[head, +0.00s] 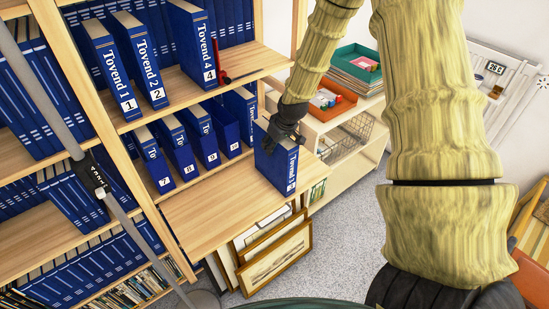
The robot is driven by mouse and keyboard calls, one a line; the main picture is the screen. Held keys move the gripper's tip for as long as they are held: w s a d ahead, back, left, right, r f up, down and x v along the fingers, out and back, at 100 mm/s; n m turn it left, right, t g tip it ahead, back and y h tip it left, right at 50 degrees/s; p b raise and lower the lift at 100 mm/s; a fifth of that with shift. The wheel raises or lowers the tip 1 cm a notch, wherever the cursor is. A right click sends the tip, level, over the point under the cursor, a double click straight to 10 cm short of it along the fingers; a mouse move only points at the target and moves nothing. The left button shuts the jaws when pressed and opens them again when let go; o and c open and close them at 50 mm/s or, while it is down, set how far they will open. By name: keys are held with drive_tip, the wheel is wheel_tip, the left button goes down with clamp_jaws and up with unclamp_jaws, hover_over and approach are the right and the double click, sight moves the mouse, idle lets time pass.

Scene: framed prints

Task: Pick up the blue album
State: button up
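A blue album (274,168) with white "Tovend" lettering on its spine is upright at the right end of the pale wooden board. My gripper (284,138) is at its upper part, with dark fingers against or around the top. Part of the top is hidden by the fingers. I cannot tell whether they press on both sides, or whether the album's base touches the board. Similar blue albums, marked 1 (113,75), 2 (142,62) and 4 (194,42), stand on the shelf above. Several more (178,150) stand on the shelf below.
The wooden board (205,215) is bare left of the album. Framed prints (275,258) lean below it. A low cabinet (345,120) at the right carries an orange tray (333,104) and a green tray (352,62). A grey pole (60,135) crosses the left side.

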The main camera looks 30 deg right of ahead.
clamp_jaws()
drive_tip(key=shift+r, duration=0.15)
